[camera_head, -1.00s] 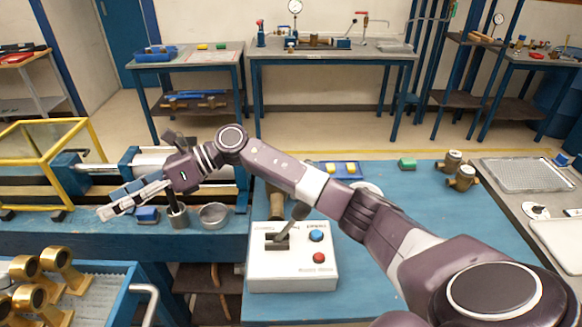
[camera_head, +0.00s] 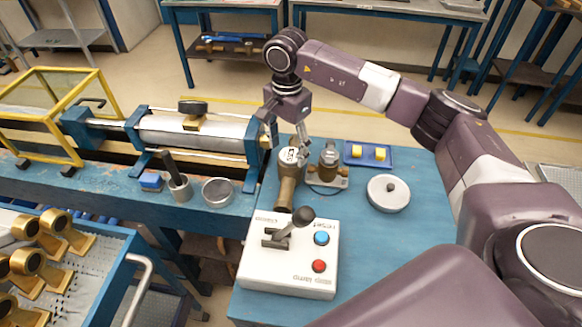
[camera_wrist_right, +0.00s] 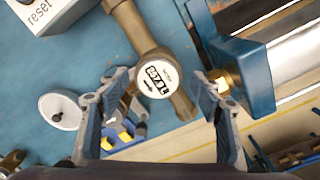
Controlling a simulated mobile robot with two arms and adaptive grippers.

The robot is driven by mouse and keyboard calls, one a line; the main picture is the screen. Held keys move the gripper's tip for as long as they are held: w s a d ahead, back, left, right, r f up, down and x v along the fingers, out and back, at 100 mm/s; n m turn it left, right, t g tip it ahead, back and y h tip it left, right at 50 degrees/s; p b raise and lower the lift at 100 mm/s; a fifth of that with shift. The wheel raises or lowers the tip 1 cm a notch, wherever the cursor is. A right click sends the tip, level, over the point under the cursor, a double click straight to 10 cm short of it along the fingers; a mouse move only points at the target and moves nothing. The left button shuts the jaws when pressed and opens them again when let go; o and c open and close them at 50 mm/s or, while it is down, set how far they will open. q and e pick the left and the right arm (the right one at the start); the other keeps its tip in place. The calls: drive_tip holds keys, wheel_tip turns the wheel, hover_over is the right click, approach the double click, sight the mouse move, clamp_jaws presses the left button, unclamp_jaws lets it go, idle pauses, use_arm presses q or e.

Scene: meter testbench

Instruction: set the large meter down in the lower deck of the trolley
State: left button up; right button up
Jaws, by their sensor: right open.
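The large meter (camera_head: 286,187) lies on the blue bench, a bronze pipe body with a round white dial. My right gripper (camera_head: 286,141) is above the dial end, open and empty. In the wrist view its fingers (camera_wrist_right: 159,86) appear on either side of the dial, with no clear grip on it. The trolley (camera_head: 128,290) stands at the lower left. Its lower deck (camera_head: 162,308) shows only partly under the top tray. My left gripper is out of view.
Several brass meters (camera_head: 40,240) fill the trolley's top tray. A control box with a lever (camera_head: 285,285) sits in front of the meter. A smaller meter (camera_head: 328,165), a round lid (camera_head: 388,195) and a blue tray (camera_head: 350,153) are to the right. The test cylinder (camera_head: 190,135) stands left.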

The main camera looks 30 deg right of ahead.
sight(291, 155)
drive_tip(key=f+p, duration=0.2)
drive_tip(key=f, duration=0.1)
drive_tip(key=shift+d+f, duration=0.25)
drive_tip(key=shift+d, duration=0.15)
drive_tip(key=shift+f, duration=0.45)
clamp_jaws()
drive_tip(key=shift+w+r, duration=0.15)
